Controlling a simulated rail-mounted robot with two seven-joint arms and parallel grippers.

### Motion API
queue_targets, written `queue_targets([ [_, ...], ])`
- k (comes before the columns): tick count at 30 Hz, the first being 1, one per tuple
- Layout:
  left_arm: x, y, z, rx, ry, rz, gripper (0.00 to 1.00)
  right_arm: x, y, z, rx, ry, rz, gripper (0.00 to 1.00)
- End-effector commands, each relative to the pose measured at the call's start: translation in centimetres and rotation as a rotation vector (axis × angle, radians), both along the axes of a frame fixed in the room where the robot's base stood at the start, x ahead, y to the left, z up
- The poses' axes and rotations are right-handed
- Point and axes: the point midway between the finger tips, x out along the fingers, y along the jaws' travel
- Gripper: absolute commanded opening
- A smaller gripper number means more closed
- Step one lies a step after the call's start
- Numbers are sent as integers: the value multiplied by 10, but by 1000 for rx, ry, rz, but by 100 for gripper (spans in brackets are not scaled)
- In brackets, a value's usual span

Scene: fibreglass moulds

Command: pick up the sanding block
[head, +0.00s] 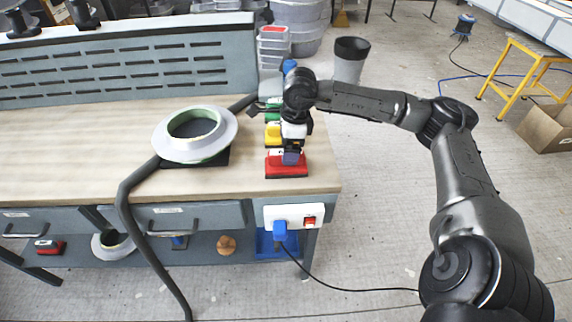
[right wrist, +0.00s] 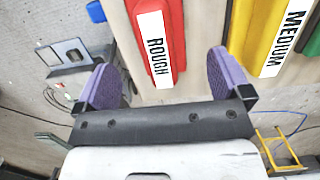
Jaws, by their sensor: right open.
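Three sanding blocks stand in a row near the bench's right end. The red block (head: 287,166) is nearest, and in the right wrist view it (right wrist: 172,30) reads ROUGH. The yellow block (head: 272,133) is behind it, reading MEDIUM in the right wrist view (right wrist: 250,35). The green block (head: 271,115) is farthest, with only an edge in the right wrist view (right wrist: 313,40). My right gripper (head: 291,158) is over the red block, and the arm partly hides the row. Its purple fingers (right wrist: 164,68) are apart and empty, with the red block between and beyond them. My left gripper is out of view.
A pale ring-shaped mould (head: 168,152) sits on the wooden bench (head: 75,170), with a dark hose (head: 126,205) beside it. A slotted panel (head: 130,62) backs the bench. A socket box (head: 291,216) with a blue plug is on the front edge. Grey bins stand behind.

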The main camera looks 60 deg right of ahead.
Motion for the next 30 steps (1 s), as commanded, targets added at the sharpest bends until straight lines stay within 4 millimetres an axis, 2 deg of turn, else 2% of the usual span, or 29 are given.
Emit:
queue_targets([
  [8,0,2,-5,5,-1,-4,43,1,1,-12,2,0,0,96],
  [18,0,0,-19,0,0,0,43,7,5,-52,1,0,0,96],
  [26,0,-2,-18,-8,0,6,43,7,6,-54,1,0,0,96],
  [30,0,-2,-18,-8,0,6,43,7,5,-54,1,0,0,82],
])
